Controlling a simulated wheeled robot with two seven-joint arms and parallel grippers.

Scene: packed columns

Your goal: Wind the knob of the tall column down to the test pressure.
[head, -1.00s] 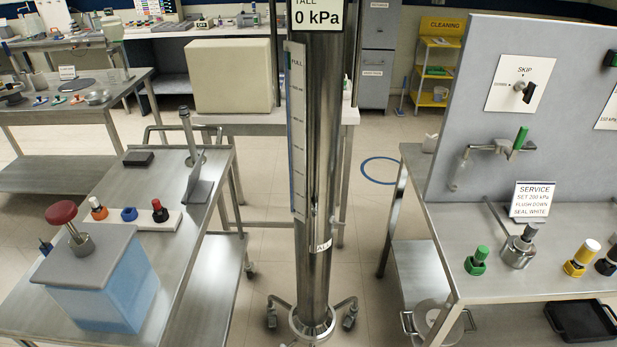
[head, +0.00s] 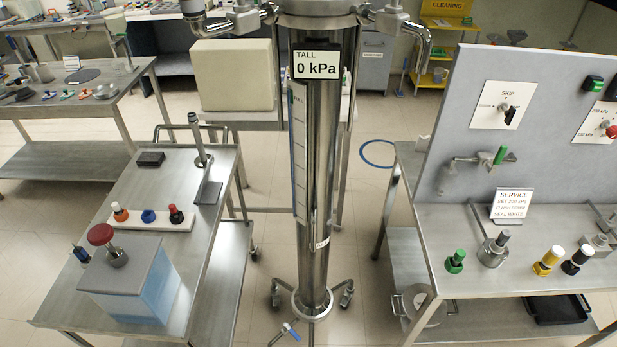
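The tall column (head: 322,150) is a shiny steel cylinder standing upright on a wheeled base (head: 312,303) in the middle of the head view. Its display (head: 321,64) reads "TALL 0 kPa". A pale level strip (head: 299,150) runs down its left side. The collar (head: 316,8) at its top is cut by the upper edge of the picture, and I cannot make out its knob. Side fittings with bent pipes stick out left (head: 232,20) and right (head: 400,22) of the collar. Neither gripper is in view.
A left steel bench (head: 185,262) carries a blue-liquid tank (head: 135,285) and colored plugs (head: 150,219). The right bench (head: 450,219) has a grey panel (head: 455,110) and several caps. A blue-handled valve (head: 291,331) sits low by the column's base. Floor between the benches is mostly clear.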

